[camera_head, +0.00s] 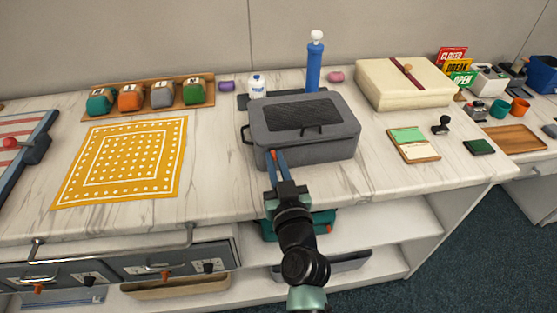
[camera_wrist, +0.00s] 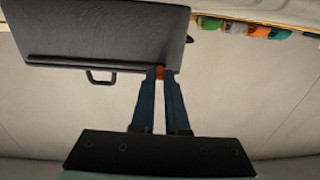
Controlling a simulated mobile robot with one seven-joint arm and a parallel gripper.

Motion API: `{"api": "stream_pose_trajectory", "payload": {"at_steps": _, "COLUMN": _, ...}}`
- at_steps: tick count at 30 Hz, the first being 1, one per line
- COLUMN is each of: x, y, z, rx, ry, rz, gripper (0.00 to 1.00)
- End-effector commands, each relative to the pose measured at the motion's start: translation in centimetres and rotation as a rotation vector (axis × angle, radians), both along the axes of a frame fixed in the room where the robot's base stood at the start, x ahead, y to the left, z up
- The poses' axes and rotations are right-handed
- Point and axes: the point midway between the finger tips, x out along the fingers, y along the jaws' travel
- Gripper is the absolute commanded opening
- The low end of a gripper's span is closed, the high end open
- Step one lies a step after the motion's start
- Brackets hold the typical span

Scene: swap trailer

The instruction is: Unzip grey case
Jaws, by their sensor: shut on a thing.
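The grey case (camera_head: 330,142) lies closed on the marble counter, with a dark mesh panel on its lid. It also shows in the wrist view (camera_wrist: 105,28), where a dark line runs along its edge and a black handle (camera_wrist: 101,80) sticks out. My gripper (camera_head: 274,156) is at the case's front left, with its blue fingers reaching its front face. In the wrist view my gripper (camera_wrist: 160,74) is shut on a small orange-red zipper pull (camera_wrist: 160,72) at the case's edge. The fingertips hide part of the pull.
A yellow patterned cloth (camera_head: 125,160) lies to the left. A blue pump bottle (camera_head: 314,65) and a white bottle (camera_head: 257,87) stand behind the case. A cream box (camera_head: 405,88) and a green notepad (camera_head: 408,141) are to the right. Drawers and shelves are below the counter's front edge.

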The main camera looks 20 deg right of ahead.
Motion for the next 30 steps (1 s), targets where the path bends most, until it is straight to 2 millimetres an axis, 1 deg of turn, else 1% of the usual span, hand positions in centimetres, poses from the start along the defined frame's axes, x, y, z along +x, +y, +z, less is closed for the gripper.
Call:
{"api": "stream_pose_trajectory", "payload": {"at_steps": 1, "x": 0.1, "y": 0.2, "z": 0.0, "rx": 0.0, "ry": 0.0, "rz": 0.005, "gripper": 0.17}}
{"api": "stream_pose_trajectory", "payload": {"at_steps": 5, "x": 0.1, "y": 0.2, "z": 0.0, "rx": 0.0, "ry": 0.0, "rz": 0.005, "gripper": 0.41}}
{"api": "stream_pose_trajectory", "payload": {"at_steps": 6, "x": 0.1, "y": 0.2, "z": 0.0, "rx": 0.0, "ry": 0.0, "rz": 0.004, "gripper": 0.44}}
{"api": "stream_pose_trajectory", "payload": {"at_steps": 14, "x": 0.0, "y": 0.1, "z": 0.0, "rx": 0.0, "ry": 0.0, "rz": 0.002, "gripper": 0.44}}
{"api": "stream_pose_trajectory", "payload": {"at_steps": 17, "x": -0.4, "y": 0.1, "z": -0.1, "rx": 0.0, "ry": 0.001, "rz": 0.002, "gripper": 0.44}}
{"api": "stream_pose_trajectory", "payload": {"at_steps": 19, "x": -1.1, "y": 0.2, "z": -0.1, "rx": -0.001, "ry": 0.001, "rz": 0.001, "gripper": 0.44}}
{"api": "stream_pose_trajectory", "payload": {"at_steps": 23, "x": -3.1, "y": 0.6, "z": -0.1, "rx": 0.0, "ry": 0.002, "rz": 0.001, "gripper": 0.44}}
{"api": "stream_pose_trajectory", "payload": {"at_steps": 30, "x": -7.8, "y": 1.5, "z": -0.3, "rx": 0.001, "ry": 0.003, "rz": 0.003, "gripper": 0.44}}
